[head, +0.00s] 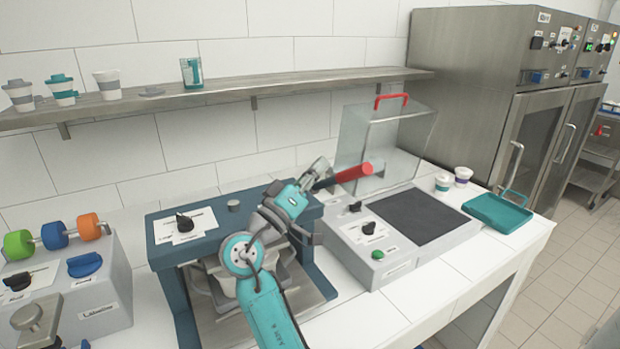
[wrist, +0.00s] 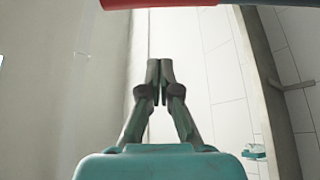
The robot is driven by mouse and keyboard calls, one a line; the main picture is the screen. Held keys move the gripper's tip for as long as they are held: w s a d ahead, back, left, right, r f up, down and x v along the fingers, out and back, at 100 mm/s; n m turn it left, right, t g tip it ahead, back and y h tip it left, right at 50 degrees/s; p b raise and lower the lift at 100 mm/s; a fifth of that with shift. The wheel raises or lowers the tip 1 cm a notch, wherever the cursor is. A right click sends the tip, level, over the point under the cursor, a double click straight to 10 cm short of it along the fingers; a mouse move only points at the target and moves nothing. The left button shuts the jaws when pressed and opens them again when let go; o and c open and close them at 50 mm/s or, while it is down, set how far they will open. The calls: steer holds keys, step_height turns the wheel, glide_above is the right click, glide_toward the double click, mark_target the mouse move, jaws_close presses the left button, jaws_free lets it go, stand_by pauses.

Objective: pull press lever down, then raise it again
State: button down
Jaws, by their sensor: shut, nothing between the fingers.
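The press (head: 230,225) is a blue frame with a black knob on its top panel. Its lever (head: 354,172) has a red grip on a dark shaft and points to the right, slightly upward, in the head view. My gripper (head: 320,168) is beside the dark shaft, and my arm hides the lever's base and part of the press. In the wrist view my gripper (wrist: 159,66) is shut and empty, its fingertips together. The red grip (wrist: 175,3) crosses the top edge there, above the fingertips and apart from them in the picture. I cannot tell whether the gripper touches the shaft.
A grey machine (head: 350,242) with a raised clear lid (head: 385,140) stands close to the right of the press. A labelling box (head: 100,290) with coloured rolls is at left. A shelf (head: 220,93) with cups runs above. A teal tray (head: 497,213) lies at right.

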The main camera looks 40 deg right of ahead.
mark_target(349, 171)
steer(key=shift+s+d+f, duration=0.15)
steer(key=shift+s+d, duration=0.2)
steer(key=shift+d, duration=0.5)
steer(key=shift+s+d+f, duration=0.15)
steer(key=shift+s+d, duration=0.25)
steer(key=shift+d, duration=0.45)
steer(key=shift+s+d+f, duration=0.15)
steer(key=shift+s+d, duration=0.2)
steer(key=shift+d, duration=0.5)
steer(key=shift+s+a+f+m+g, duration=0.15)
steer(key=shift+s+f+m+g, duration=0.3)
steer(key=shift+f+m, duration=0.25)
steer(key=s+a+f+m+g, duration=0.1)
steer(key=s+f+m+g, duration=0.2)
steer(key=f, duration=0.7)
steer(key=shift+s+f+m+g+h, duration=0.35)
steer(key=shift+m+g, duration=0.6)
steer(key=shift+m, duration=1.35)
